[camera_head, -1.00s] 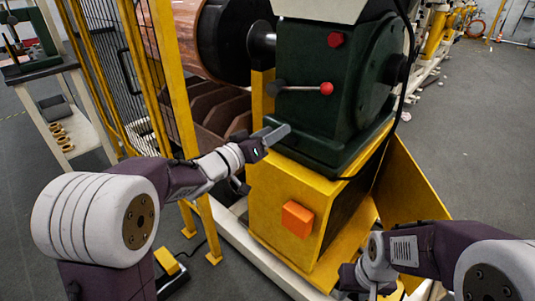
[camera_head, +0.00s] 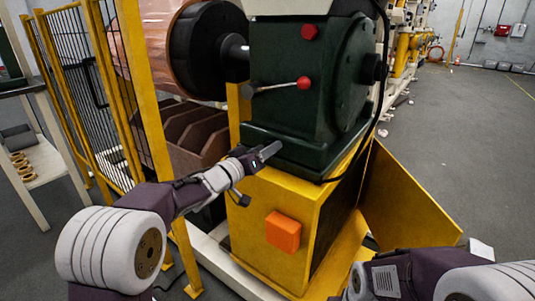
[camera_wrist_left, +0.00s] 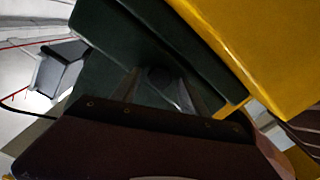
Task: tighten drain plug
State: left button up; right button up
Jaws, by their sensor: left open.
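The dark green gearbox (camera_head: 310,110) stands on a yellow base (camera_head: 262,195). My left gripper (camera_head: 268,152) is at the lower left corner of the gearbox, low on its housing. The left wrist view shows the green housing (camera_wrist_left: 105,55) close ahead. A dark roundish part (camera_wrist_left: 158,76), possibly the drain plug, lies between the two spread fingers of my left gripper (camera_wrist_left: 160,92). Contact cannot be told. I cannot make out the plug in the head view. My right gripper is near the bottom edge of the head view, mostly cut off, and its fingers do not show.
A red-knobbed lever (camera_head: 303,83) and a red cap (camera_head: 310,32) are on the gearbox. An orange box (camera_head: 283,231) sticks out from the base. Yellow fence posts (camera_head: 150,90) stand at left, and an open yellow panel (camera_head: 405,200) at right. Clear floor lies further right.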

pick_arm(q)
jog(key=shift+w+d, duration=0.3)
jog(key=shift+w, duration=0.15)
grip_shut()
jog(key=shift+m, duration=0.3)
